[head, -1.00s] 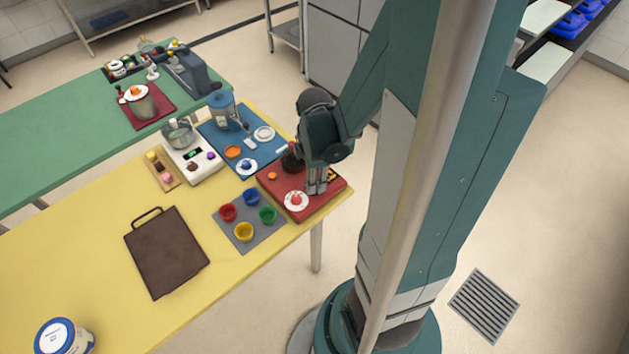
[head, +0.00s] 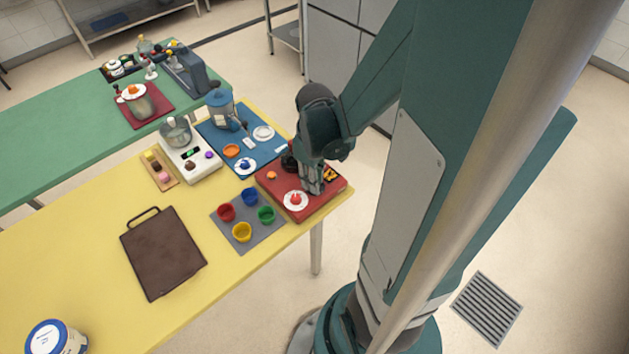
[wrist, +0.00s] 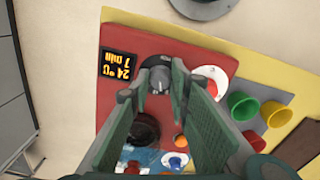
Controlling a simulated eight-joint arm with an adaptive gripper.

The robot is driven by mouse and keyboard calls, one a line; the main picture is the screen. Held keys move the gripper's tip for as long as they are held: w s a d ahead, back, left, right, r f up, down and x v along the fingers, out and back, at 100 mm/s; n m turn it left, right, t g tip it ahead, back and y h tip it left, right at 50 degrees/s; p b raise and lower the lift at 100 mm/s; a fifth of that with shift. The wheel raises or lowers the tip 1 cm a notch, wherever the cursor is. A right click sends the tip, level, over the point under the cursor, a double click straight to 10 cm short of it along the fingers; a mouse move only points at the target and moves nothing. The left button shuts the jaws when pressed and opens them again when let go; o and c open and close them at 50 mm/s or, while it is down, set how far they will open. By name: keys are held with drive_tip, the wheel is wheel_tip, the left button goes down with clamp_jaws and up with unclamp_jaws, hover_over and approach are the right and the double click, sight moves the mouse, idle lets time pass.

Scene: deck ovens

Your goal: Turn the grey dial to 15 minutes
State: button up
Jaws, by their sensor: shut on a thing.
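The grey dial (wrist: 160,80) sits on a red panel (wrist: 215,48) in the wrist view. My gripper (wrist: 158,82) has its two fingers on either side of the dial and is shut on it. A black display (wrist: 118,65) beside the dial shows orange text, upside down, that seems to read 24 °C and 7 min. In the head view my gripper (head: 313,188) points down over the red panel (head: 265,190) at the table's right end. It hides the dial there.
A white disc with a red knob (head: 296,199) is close beside my gripper. Coloured cups stand on a grey mat (head: 237,240). A dark round thing (wrist: 142,128) lies under the fingers in the wrist view. A brown board (head: 165,250) lies further left on the yellow table.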

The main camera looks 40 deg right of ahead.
drive_tip(key=m, duration=0.5)
drive_tip(key=shift+m+b, duration=0.3)
drive_tip(key=shift+b, duration=0.1)
drive_tip(key=m, duration=0.5)
drive_tip(key=o, duration=0.9)
drive_tip(key=shift+r, duration=0.15)
drive_tip(key=shift+r, duration=5.85)
